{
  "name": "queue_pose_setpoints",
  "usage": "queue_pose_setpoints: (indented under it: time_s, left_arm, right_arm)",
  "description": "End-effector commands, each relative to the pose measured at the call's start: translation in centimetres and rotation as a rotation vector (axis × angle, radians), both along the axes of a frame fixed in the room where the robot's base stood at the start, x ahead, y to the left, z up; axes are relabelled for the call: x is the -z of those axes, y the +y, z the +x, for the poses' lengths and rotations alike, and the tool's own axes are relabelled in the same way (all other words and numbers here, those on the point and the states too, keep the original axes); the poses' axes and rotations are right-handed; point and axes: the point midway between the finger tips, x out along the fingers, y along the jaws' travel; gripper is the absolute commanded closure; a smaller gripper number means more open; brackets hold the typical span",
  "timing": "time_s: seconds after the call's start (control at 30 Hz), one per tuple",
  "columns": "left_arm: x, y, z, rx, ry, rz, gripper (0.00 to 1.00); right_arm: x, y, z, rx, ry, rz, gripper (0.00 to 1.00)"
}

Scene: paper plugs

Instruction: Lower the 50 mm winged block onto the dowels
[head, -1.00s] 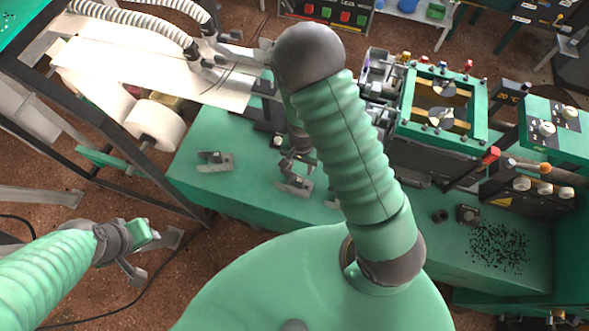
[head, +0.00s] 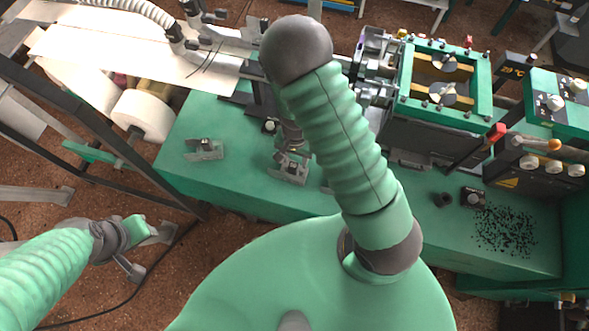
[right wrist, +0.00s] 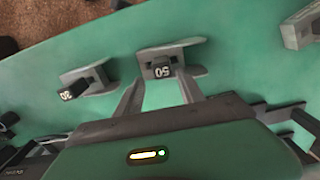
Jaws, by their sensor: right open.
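The 50 mm winged block (right wrist: 163,68) is grey with a dark tab marked 50, on the green bench top in the right wrist view. In the head view a grey winged block (head: 287,173) is beneath my right gripper (head: 291,159). In the right wrist view my right gripper (right wrist: 160,80) is open, its fingers pointing at the 50 block's near side, one towards each end. Whether they touch it is unclear. I cannot make out the dowels. My left gripper (head: 138,240) is over the floor at left, away from the blocks; its jaw opening is unclear.
Another winged block with a numbered dark tab (right wrist: 80,82) lies to the left in the wrist view; a further grey block (right wrist: 303,27) is cut off at right. The head view shows a grey block (head: 204,150) at left. A green-framed machine (head: 440,85) stands at right.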

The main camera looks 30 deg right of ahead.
Motion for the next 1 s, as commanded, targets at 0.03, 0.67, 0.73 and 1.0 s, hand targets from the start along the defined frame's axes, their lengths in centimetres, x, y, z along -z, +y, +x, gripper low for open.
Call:
queue_pose_setpoints:
  time_s: [0.03,0.67,0.73,1.0]
  left_arm:
    - [0.6,0.0,0.0,0.0,0.0,0.0,0.64]
    - [2.8,0.0,0.0,0.0,0.0,0.0,0.64]
    - [2.8,0.0,0.0,0.0,0.0,0.0,0.64]
    - [2.8,0.0,0.0,0.0,0.0,0.0,0.64]
  right_arm:
    - [0.6,0.0,0.0,0.0,0.0,0.0,0.55]
    - [3.1,-0.7,-0.1,0.0,-0.001,0.001,0.55]
    - [3.1,-0.6,-0.1,0.0,-0.001,0.0,0.55]
    - [3.1,-0.6,-0.1,0.0,-0.001,0.0,0.9]
